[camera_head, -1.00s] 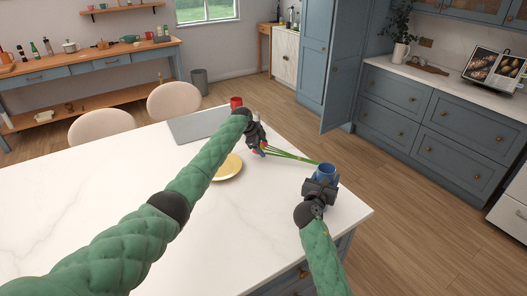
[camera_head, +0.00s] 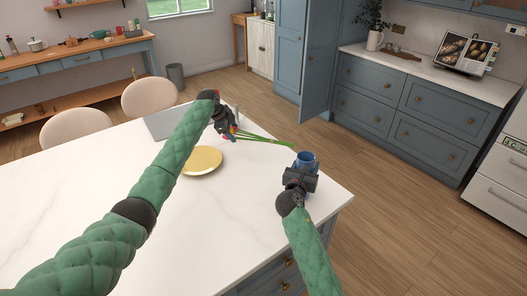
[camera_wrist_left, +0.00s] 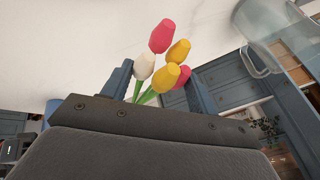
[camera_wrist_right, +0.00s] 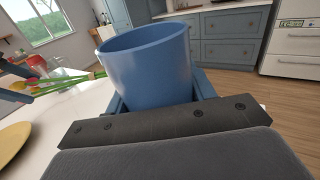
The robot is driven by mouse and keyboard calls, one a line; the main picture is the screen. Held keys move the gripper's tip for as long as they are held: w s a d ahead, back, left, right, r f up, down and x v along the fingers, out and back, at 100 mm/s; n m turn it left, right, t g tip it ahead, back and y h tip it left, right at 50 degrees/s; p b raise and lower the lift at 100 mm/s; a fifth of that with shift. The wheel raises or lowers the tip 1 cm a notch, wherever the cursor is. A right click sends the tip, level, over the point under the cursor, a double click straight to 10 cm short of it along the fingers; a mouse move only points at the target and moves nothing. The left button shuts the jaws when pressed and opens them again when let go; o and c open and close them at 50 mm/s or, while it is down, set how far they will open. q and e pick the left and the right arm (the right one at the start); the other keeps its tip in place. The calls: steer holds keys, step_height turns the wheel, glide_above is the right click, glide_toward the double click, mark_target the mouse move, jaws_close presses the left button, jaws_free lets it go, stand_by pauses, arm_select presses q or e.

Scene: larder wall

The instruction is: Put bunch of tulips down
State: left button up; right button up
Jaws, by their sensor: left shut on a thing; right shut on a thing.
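The bunch of tulips has green stems (camera_head: 265,139) and pink, yellow and white heads (camera_wrist_left: 172,75). My left gripper (camera_head: 231,131) is shut on it and holds it tilted, nearly level, above the far part of the white table. The stem ends point right, toward a blue cup (camera_head: 306,160). My right gripper (camera_head: 299,179) is shut on this cup, which is upright near the table's right edge. In the right wrist view the cup (camera_wrist_right: 150,65) fills the middle, and the stems (camera_wrist_right: 60,82) end beside its rim. I cannot tell whether they touch it.
A yellow plate (camera_head: 203,161) lies on the white table (camera_head: 190,225) between my arms. A grey flat thing (camera_head: 160,124) lies at the far edge. A clear glass vessel (camera_wrist_left: 262,50) shows in the left wrist view. The near table is clear.

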arm_select(q)
steer(key=r, duration=0.3)
steer(key=shift+s+d, duration=0.15)
steer(key=shift+s, duration=0.05)
steer(key=shift+s+f+n, duration=0.1)
steer(key=shift+f+n, duration=0.3)
steer(key=shift+f, duration=0.15)
step_height(320, 180, down, 9)
steer(key=shift+f, duration=0.1)
steer(key=o, duration=1.1)
steer(key=v, duration=1.2)
steer(key=shift+d, duration=0.1)
